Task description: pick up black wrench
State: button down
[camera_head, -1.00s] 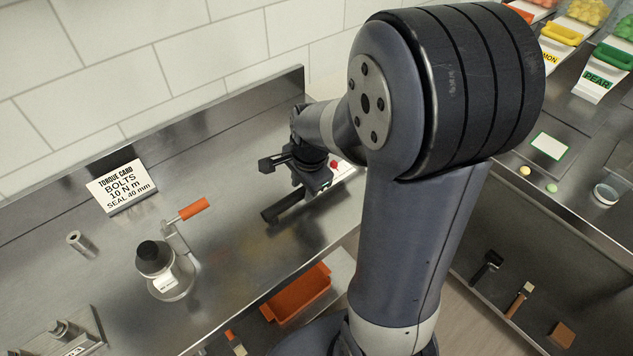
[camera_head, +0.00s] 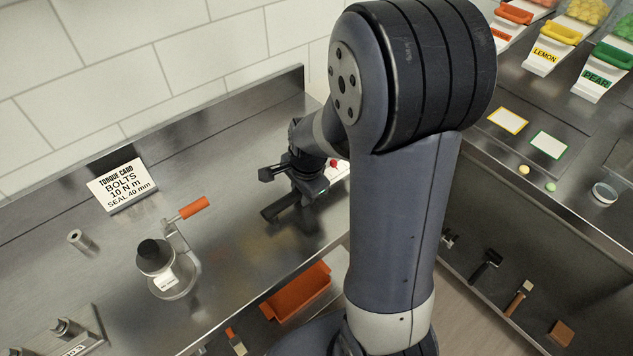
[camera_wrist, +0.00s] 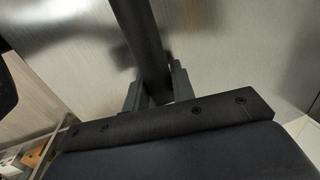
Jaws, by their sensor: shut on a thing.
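The black wrench (camera_head: 279,208) is a dark bar over the steel bench, near its front edge, right of the orange-handled crank. My gripper (camera_head: 301,198) is at the right part of the wrench, pointing down. In the wrist view the wrench (camera_wrist: 143,35) runs up from between the two fingers of my gripper (camera_wrist: 156,88), which are shut on it. The wrench's far end is cut off by the picture's top, and its near end is hidden by the gripper. I cannot tell whether it touches the bench.
A torque card (camera_head: 122,186) stands at the back of the bench. A black-capped device (camera_head: 172,272) with the crank is to the left. A red button (camera_head: 334,163) is close behind my gripper. An orange bin (camera_head: 296,292) sits below the bench's front edge.

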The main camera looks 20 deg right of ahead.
dwell(0.3)
notch_tip(320, 180, up, 10)
dwell(0.5)
jog(key=c, duration=1.8)
grip_release()
grip_shut()
